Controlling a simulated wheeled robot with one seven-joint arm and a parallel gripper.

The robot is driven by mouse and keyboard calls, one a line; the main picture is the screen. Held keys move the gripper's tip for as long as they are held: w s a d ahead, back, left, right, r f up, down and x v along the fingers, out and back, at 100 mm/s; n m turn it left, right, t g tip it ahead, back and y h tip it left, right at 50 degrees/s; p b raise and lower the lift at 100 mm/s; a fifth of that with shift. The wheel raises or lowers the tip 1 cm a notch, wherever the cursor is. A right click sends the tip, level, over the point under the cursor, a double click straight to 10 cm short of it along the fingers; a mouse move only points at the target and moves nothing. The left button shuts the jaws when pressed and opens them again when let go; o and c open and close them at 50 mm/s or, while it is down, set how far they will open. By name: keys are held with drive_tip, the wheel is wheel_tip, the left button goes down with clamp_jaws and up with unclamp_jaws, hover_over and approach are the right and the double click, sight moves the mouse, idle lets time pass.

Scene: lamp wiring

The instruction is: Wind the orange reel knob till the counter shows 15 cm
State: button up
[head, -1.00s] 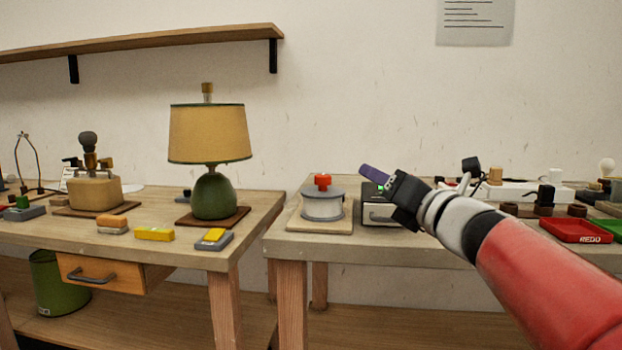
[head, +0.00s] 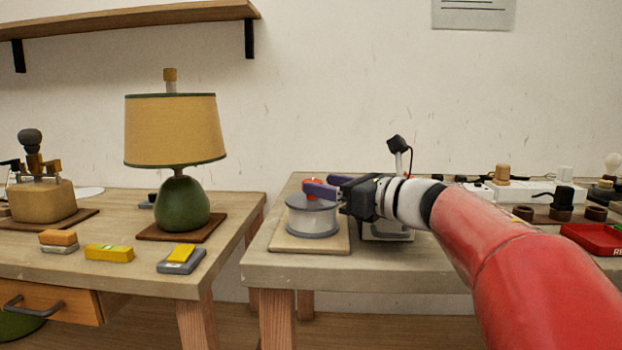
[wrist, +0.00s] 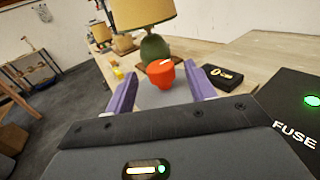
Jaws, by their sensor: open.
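The orange reel knob (head: 313,183) sits on top of the pale grey reel (head: 312,219), which stands on a light wooden board (head: 283,242). My gripper (head: 320,188) is open, with its purple fingers at knob height. In the wrist view the knob (wrist: 161,75) shows between the two spread fingers (wrist: 160,88), with gaps visible beside it. I cannot tell whether either finger touches it. A small black block with a yellow mark (wrist: 222,76) lies beyond the right finger; I cannot tell whether it is the counter, and no reading is legible.
A black box marked FUSE with a green light (wrist: 298,118) stands close by; my gripper partly hides it in the head view. A green lamp (head: 182,204) stands on the left table, across a gap. A red tray (head: 592,238) is at the right.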

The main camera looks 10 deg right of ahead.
sight(312, 180)
drive_tip(key=shift+x, duration=2)
drive_tip(key=c, duration=1)
drive_tip(key=shift+o, duration=0.2)
drive_tip(key=shift+s+a+f+m, duration=0.1)
drive_tip(key=shift+m, duration=0.2)
